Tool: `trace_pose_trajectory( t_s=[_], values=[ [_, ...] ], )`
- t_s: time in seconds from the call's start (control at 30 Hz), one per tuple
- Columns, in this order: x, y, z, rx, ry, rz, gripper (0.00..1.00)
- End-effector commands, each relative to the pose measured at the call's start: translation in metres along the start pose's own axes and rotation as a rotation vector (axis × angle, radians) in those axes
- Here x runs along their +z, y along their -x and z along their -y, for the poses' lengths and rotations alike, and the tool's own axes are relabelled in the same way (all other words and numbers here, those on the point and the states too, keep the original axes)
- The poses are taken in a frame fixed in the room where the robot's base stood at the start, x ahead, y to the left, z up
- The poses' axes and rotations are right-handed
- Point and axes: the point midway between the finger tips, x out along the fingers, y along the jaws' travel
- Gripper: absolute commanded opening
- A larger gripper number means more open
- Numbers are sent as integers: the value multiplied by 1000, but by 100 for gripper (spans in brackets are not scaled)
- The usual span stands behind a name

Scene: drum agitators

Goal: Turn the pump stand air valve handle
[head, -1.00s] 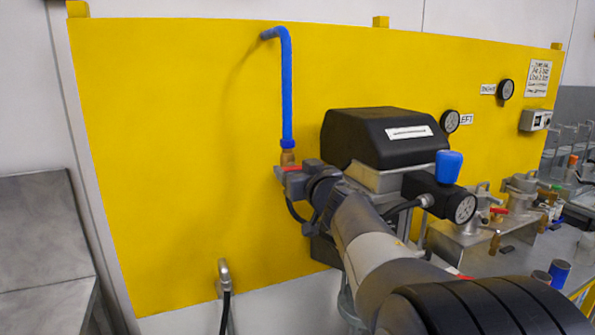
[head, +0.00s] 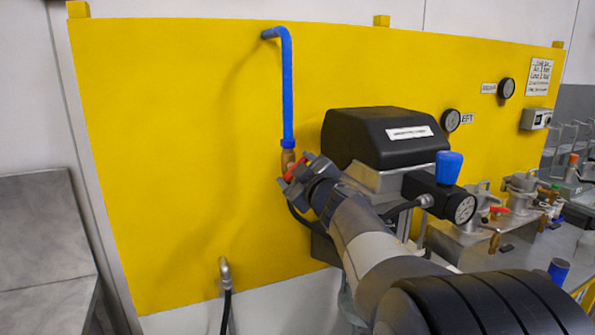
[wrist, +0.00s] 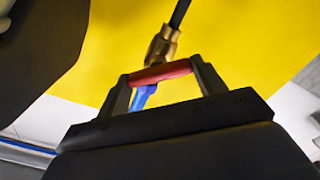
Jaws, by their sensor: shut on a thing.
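The red air valve handle (head: 296,168) sits below the brass valve body (head: 288,158) at the lower end of the blue pipe (head: 287,95). In the head view the handle is tilted, with its right end higher. My gripper (head: 296,176) is shut on the handle. In the wrist view the red handle (wrist: 160,73) lies between the two dark fingers of my gripper (wrist: 165,85), with the brass fitting (wrist: 162,45) just beyond it and a bit of blue below it. Part of the valve is hidden behind my gripper in the head view.
The yellow panel (head: 180,130) stands behind the valve. A black-topped pump unit (head: 375,140) with a blue knob (head: 449,167) and a gauge (head: 465,208) is close to the right of my arm. The panel left of the valve is clear.

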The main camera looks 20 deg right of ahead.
Motion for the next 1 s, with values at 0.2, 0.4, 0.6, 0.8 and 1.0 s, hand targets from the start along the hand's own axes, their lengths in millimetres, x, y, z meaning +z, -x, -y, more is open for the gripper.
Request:
trace_pose_trajectory(
  t_s=[0.2, 0.4, 0.6, 0.8, 1.0],
  values=[
    [1, 0, 2, -1, 208, 1, 43],
    [2, 0, 2, -1, 397, 1, 43],
    [2, 0, 3, -1, 576, 1, 43],
    [2, 0, 3, -1, 721, 1, 43],
    [2, 0, 3, -1, 820, 2, 43]
  ],
)
